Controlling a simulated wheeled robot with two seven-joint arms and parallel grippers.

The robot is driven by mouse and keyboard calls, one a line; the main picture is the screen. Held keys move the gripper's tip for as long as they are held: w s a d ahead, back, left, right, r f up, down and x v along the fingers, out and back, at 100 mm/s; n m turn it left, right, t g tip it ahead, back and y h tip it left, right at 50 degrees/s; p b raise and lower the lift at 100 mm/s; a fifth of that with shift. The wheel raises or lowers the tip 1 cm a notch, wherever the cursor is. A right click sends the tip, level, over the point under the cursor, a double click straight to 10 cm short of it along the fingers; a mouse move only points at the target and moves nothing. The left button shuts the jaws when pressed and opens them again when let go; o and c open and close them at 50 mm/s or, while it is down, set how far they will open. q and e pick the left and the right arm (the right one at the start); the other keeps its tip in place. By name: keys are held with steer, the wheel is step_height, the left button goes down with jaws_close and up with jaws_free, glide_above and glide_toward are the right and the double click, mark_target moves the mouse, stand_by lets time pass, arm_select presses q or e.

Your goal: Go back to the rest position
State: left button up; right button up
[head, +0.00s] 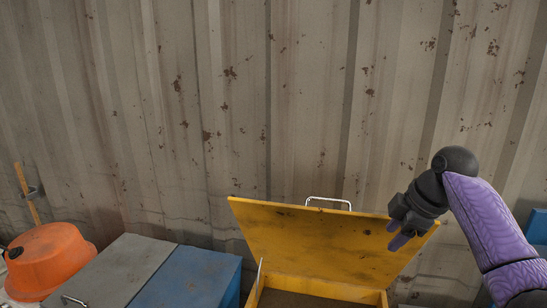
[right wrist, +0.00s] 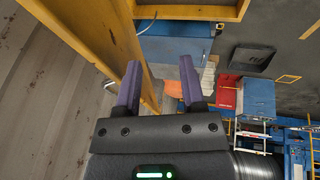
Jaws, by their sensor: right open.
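My right gripper (head: 396,234) is at the right end of the raised lid (head: 310,238) of a yellow box (head: 320,286). The box stands open at the bottom centre of the head view, with a metal handle (head: 328,201) on the lid's top edge. In the right wrist view my right gripper (right wrist: 160,82) has its two purple fingers apart, with nothing gripped. The lid's edge (right wrist: 112,58) runs close by the left finger and shows partly between the fingers. I cannot tell whether they touch. My left gripper is out of view.
A rusty corrugated wall (head: 230,100) rises close behind the box. To its left are a blue box (head: 200,280), a grey box (head: 118,272) and an orange rounded object (head: 50,258). The right wrist view shows a red box (right wrist: 228,92) and yellow-blue racks (right wrist: 292,140) farther off.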

steer(key=s+a+f+m, duration=0.1)
steer(key=s+a+f, duration=0.25)
steer(key=f, duration=0.25)
steer(key=s+a+f+m+h, duration=0.1)
steer(key=s+a+f, duration=0.1)
steer(key=s+f, duration=0.3)
steer(key=s+a+f+m, duration=0.2)
steer(key=f, duration=0.6)
steer(key=s+f+m+h, duration=0.2)
steer(key=s+m, duration=0.7)
steer(key=s, duration=1.3)
step_height(320, 180, down, 32)
steer(key=s+g+b, duration=0.2)
steer(key=b, duration=1.2)
arm_select(q)
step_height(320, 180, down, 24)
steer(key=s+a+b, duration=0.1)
steer(key=b, duration=0.9)
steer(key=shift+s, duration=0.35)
arm_select(e)
steer(key=s+d+f, duration=0.1)
steer(key=s+f, duration=0.5)
steer(key=f, duration=0.5)
steer(key=s+d+f+g, duration=0.1)
steer(key=s+d+f, duration=0.1)
steer(key=s+f, duration=0.5)
step_height(320, 180, down, 4)
steer(key=shift+s+r, duration=0.15)
steer(key=shift+s, duration=0.1)
